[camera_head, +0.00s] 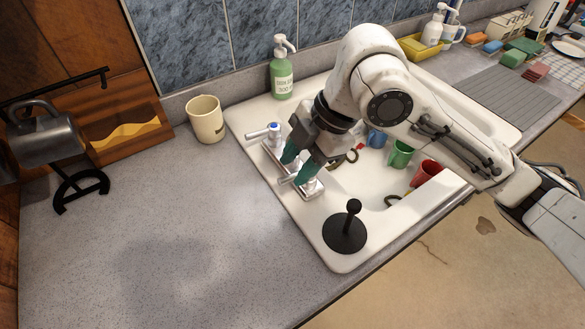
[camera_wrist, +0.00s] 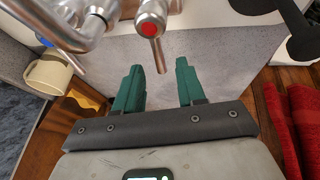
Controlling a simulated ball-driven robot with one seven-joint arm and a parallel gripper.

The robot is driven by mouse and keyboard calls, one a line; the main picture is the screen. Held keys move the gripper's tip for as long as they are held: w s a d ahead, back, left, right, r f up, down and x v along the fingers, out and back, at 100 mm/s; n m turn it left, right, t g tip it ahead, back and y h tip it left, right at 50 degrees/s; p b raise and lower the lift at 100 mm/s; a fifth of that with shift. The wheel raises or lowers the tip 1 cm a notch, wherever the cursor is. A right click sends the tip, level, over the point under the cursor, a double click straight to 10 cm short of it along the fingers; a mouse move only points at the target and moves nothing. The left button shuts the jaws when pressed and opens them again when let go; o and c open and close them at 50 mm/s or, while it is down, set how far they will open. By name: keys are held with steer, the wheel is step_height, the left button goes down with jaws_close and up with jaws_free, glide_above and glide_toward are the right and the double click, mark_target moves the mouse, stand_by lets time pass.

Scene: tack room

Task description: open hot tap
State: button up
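The hot tap (camera_wrist: 149,27) has a red dot on its chrome head in the wrist view, with its lever pointing down the picture. My gripper (camera_wrist: 159,72) is open, its green fingers on either side of the lever's end with a visible gap on both sides. In the head view my gripper (camera_head: 297,166) is over the tap set at the sink's left rim, hiding part of it. The hot tap (camera_head: 312,187) shows just below the fingers. The tap with a blue dot (camera_head: 272,130) is at the far end. I cannot see any running water.
The white sink (camera_head: 345,185) holds blue, green (camera_head: 401,154) and red (camera_head: 424,173) cups. A black plunger-like object (camera_head: 345,232) stands on its near corner. A green soap bottle (camera_head: 282,76) and a beige mug (camera_head: 206,121) stand behind.

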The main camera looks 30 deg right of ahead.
steer(key=shift+x, duration=1.2)
steer(key=shift+c, duration=0.2)
jaws_close()
